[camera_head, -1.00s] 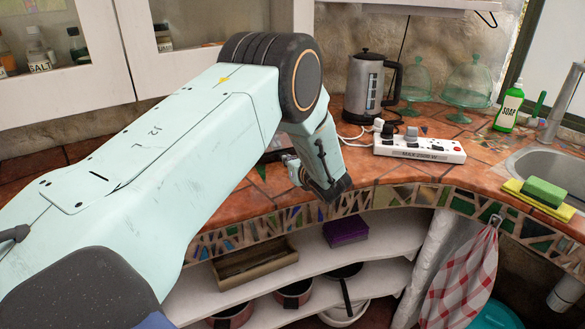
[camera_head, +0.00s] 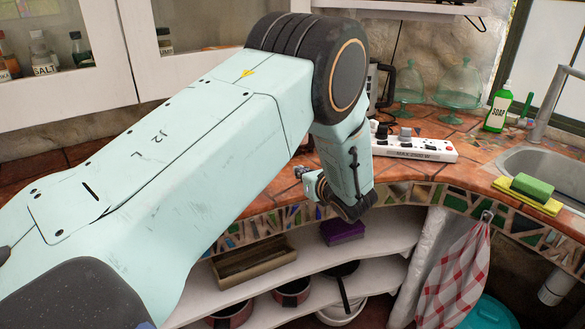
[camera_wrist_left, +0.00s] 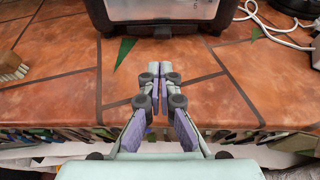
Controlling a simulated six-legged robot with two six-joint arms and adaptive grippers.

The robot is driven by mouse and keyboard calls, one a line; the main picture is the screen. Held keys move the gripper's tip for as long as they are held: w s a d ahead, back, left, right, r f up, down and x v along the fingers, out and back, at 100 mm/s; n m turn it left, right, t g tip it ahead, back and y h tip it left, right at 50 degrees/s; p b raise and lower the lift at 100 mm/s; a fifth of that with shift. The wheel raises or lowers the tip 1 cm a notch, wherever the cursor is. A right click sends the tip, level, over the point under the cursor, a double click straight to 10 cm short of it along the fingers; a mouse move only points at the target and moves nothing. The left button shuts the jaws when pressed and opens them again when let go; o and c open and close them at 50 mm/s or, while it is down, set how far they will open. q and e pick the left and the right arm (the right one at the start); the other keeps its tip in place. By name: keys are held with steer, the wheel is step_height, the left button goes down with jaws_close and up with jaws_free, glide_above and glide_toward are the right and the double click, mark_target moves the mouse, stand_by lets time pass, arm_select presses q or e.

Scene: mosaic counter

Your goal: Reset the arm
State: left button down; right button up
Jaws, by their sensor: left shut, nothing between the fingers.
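My left arm, pale mint with dark joints, reaches in from the left in the head view and bends down over the counter's front edge. My left gripper (camera_head: 302,174) is partly hidden behind its wrist there. In the left wrist view the left gripper (camera_wrist_left: 160,72) shows plainly: its purple-padded fingers are together and empty, pointing at a dark-framed appliance (camera_wrist_left: 160,12) on the tiled counter. A gap of tile shows between the fingertips and the appliance. My right gripper is in neither view.
A white power strip (camera_head: 415,149) lies on the counter (camera_head: 400,170), with a kettle (camera_head: 384,85) behind, partly hidden by my arm. Glass domes (camera_head: 460,85), a soap bottle (camera_head: 498,108) and a sink (camera_head: 550,160) are to the right. A brush (camera_wrist_left: 12,66) lies left in the wrist view.

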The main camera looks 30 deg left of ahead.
arm_select(q)
steer(key=s+d+f+n+g+h+b, duration=0.1)
steer(key=s+d+f+n+g+h, duration=0.3)
steer(key=s+d+f+n+h, duration=0.6)
steer(key=s+d+f+n+g+h, duration=0.4)
steer(key=s+d+f, duration=0.5)
steer(key=s+f, duration=0.55)
steer(key=s+a+f+n+b, duration=0.1)
steer(key=s+a+n, duration=0.1)
steer(key=s+n, duration=0.3)
steer(key=s+a+f+n+y+b, duration=0.1)
steer(key=s+n, duration=0.4)
steer(key=s, duration=0.8)
steer(key=shift+s+a+t, duration=0.15)
steer(key=shift+a+t, duration=0.15)
steer(key=shift+a, duration=0.3)
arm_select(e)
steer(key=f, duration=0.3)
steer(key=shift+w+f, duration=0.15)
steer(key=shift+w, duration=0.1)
arm_select(q)
steer(key=shift+n, duration=0.3)
